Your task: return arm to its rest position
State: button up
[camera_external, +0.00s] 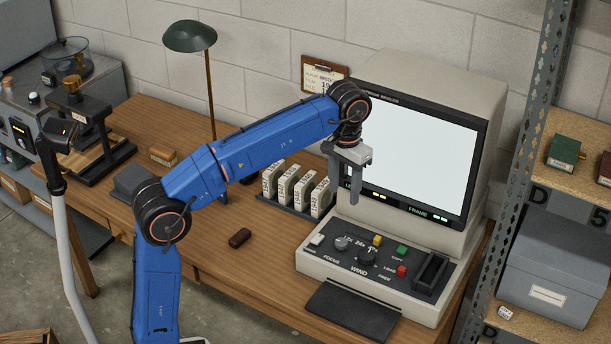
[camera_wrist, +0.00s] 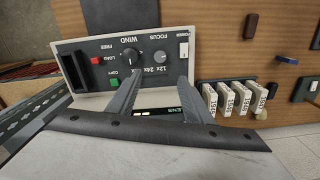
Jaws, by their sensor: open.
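My blue arm reaches across the wooden desk, and my gripper (camera_external: 346,178) hangs in front of the left part of the microfilm reader's lit screen (camera_external: 420,150). In the wrist view my gripper (camera_wrist: 152,92) shows two grey fingers spread apart, with nothing between them. Below the fingers is the reader's control panel (camera_external: 350,262), with a WIND knob, a FOCUS knob and red, green and yellow buttons. The panel also shows in the wrist view (camera_wrist: 100,62). The gripper appears above the panel and apart from it.
Several white labelled boxes (camera_external: 298,190) stand in a rack just left of the reader. A small brown block (camera_external: 240,238) lies on the desk. A lamp (camera_external: 190,36) stands behind my arm. A metal shelf post (camera_external: 530,150) rises at right. The desk's front middle is mostly clear.

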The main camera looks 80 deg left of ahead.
jog(key=s+d+f+m+t, duration=0.1)
jog(key=s+d+f, duration=0.3)
jog(key=s+f, duration=0.6)
jog(key=s+d+f+m+t, duration=0.2)
jog(key=s+d+f+m, duration=0.1)
jog(key=s+f, duration=0.7)
jog(key=s+d+f+m+t, duration=0.1)
jog(key=s+d+f, duration=0.4)
jog(key=s+f, duration=0.5)
jog(key=s+m, duration=0.1)
jog(key=s, duration=0.3)
jog(key=shift+s+d+t, duration=0.2)
jog(key=shift+d+t, duration=0.1)
jog(key=shift+t, duration=0.1)
